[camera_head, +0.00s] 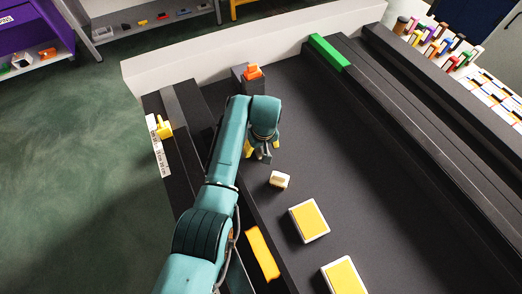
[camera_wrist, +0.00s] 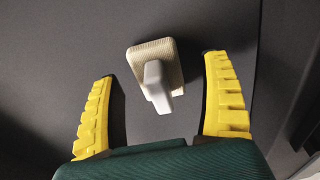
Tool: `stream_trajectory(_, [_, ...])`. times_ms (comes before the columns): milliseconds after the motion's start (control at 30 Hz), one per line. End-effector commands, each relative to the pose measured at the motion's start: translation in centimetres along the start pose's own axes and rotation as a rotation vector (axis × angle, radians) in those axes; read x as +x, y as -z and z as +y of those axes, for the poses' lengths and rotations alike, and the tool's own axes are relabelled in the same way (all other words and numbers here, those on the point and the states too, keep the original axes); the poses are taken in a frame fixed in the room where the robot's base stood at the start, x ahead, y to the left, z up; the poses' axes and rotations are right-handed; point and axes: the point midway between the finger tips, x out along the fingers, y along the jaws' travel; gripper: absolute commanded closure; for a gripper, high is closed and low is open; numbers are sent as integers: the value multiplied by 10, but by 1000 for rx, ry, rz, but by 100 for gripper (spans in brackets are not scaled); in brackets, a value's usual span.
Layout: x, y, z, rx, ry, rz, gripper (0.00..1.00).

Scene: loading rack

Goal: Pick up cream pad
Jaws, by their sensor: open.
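The cream pad (camera_head: 279,180) is a small block lying on the dark bed of the rack, just below my gripper in the head view. In the wrist view the cream pad (camera_wrist: 154,62) has a square ribbed base with a pale grey-white knob standing up from it. My gripper (camera_head: 259,154) is above the bed, close to the pad. In the wrist view its yellow ribbed fingers (camera_wrist: 158,68) are spread wide on either side of the pad. They are apart from it, and nothing is between them but the pad.
Two yellow-topped white blocks, a nearer one (camera_head: 343,277) and a farther one (camera_head: 309,220), lie on the bed. An orange object (camera_head: 253,72) sits by the back wall. A dark rail with a green piece (camera_head: 328,51) bounds the right; an orange strip (camera_head: 262,253) lies at left.

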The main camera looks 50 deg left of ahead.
Motion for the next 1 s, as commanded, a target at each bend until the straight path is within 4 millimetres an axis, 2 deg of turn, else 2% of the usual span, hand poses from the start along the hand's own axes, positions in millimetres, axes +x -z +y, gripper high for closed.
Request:
stream_trajectory(200, [1, 1, 0, 0, -2, 3, 21])
stream_trajectory(267, [1, 1, 0, 0, -2, 3, 30])
stream_trajectory(500, [1, 1, 0, 0, -2, 3, 76])
stream_trajectory(567, [2, 1, 0, 0, -2, 2, 85])
stream_trajectory(900, [2, 1, 0, 0, -1, 2, 86])
stream_trajectory(1000, [-5, 2, 0, 0, -2, 3, 86])
